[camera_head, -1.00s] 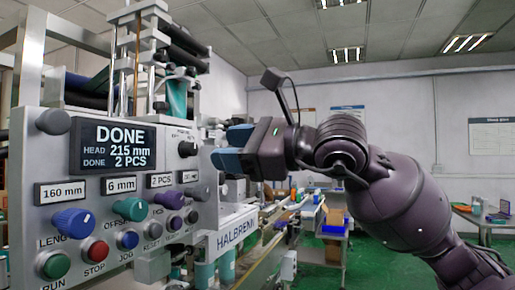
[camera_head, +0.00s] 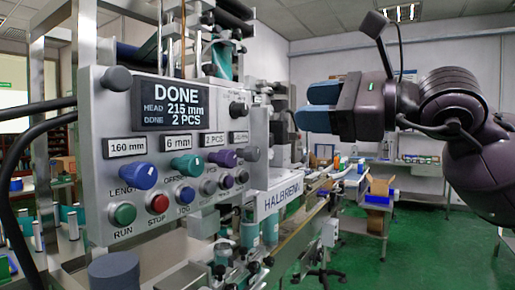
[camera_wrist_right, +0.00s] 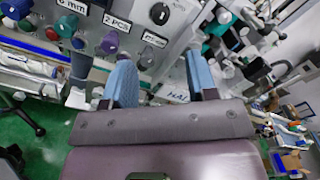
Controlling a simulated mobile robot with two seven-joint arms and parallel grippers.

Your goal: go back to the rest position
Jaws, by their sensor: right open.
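My right gripper (camera_head: 318,107) hangs in the air to the right of the machine's control panel (camera_head: 150,88), with its blue fingers pointing left. A gap separates it from the panel in the head view. In the right wrist view the two blue fingers (camera_wrist_right: 161,80) stand wide apart, with nothing between them; panel knobs and labels show beyond them. The panel's screen (camera_head: 170,104) reads DONE, head 215 mm, done 2 PCS. My left gripper is not in view.
The panel carries a blue knob (camera_head: 138,176), a green RUN button (camera_head: 123,213) and a red STOP button (camera_head: 157,202). Dark cables (camera_head: 12,180) curve at the left edge. A conveyor runs behind the machine. Green floor (camera_head: 370,262) is open at the right.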

